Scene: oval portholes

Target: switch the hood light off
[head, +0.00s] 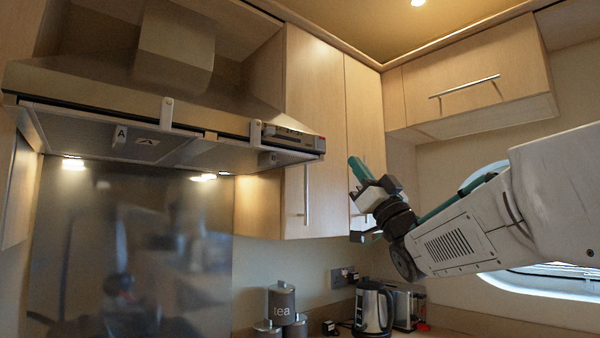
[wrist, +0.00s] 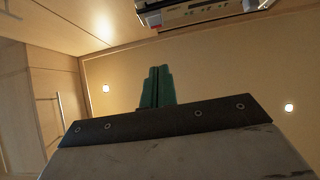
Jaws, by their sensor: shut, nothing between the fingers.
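The range hood (head: 90,90) hangs at the upper left in the head view. Its underside lamps (head: 73,163) are lit and shine on the splashback. A control strip with small buttons (head: 290,131) sits at the right end of the hood's front edge. The strip also shows at the top of the wrist view (wrist: 195,12), partly cut off by the frame. My gripper (head: 356,165) is to the right of the hood in the head view, apart from it. Its green fingers (wrist: 158,86) are together in the wrist view, with nothing between them.
Tall wooden cupboards (head: 315,110) stand behind, between the hood and my arm. A wall cupboard with a bar handle (head: 470,87) hangs at the upper right. A kettle (head: 373,308) and tea canister (head: 282,302) stand on the counter below. Open air lies between gripper and hood.

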